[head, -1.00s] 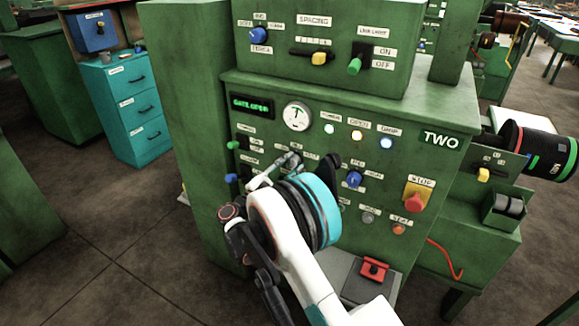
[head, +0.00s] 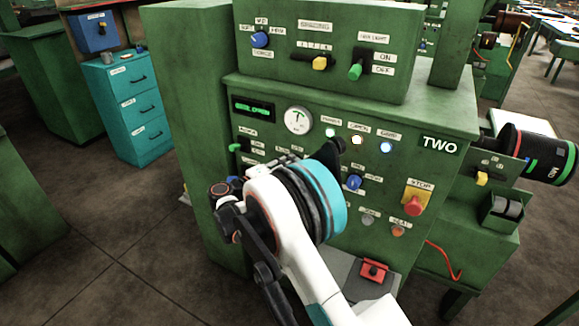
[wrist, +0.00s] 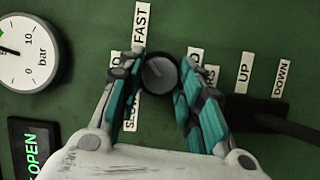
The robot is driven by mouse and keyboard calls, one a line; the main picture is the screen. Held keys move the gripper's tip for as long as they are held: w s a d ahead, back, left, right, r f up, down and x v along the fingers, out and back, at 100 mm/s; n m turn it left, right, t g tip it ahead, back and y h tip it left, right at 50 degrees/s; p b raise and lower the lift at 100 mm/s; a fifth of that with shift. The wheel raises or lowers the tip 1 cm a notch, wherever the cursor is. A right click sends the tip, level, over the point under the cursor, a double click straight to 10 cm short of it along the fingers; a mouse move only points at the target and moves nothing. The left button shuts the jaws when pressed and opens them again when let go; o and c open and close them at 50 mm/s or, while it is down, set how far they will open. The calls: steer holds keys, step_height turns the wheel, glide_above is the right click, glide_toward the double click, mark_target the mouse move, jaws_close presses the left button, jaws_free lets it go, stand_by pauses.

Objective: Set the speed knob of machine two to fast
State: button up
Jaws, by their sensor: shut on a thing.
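Machine two is a green cabinet marked TWO (head: 440,145). In the wrist view a dark round knob (wrist: 160,73) sits on its panel between my two fingertips. My gripper (wrist: 159,76) is shut on this knob, one finger on each side. A FAST label (wrist: 141,24) stands just above the knob in this view, and a SLOW label (wrist: 131,122) is partly covered by the left finger. A pale mark shows on the knob, but I cannot tell clearly which label it points at. In the head view my wrist hides the knob.
A pressure gauge (wrist: 28,50) and a lit display (wrist: 33,150) lie left of the knob in the wrist view. A dark lever (wrist: 265,115) near UP and DOWN labels is at right. A red stop button (head: 413,206) and blue knob (head: 354,183) are on the panel.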

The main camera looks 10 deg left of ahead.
steer(key=shift+m, duration=0.5)
steer(key=o, duration=1)
steer(key=shift+a, duration=0.1)
steer(key=v, duration=1.2)
steer(key=shift+r, duration=0.2)
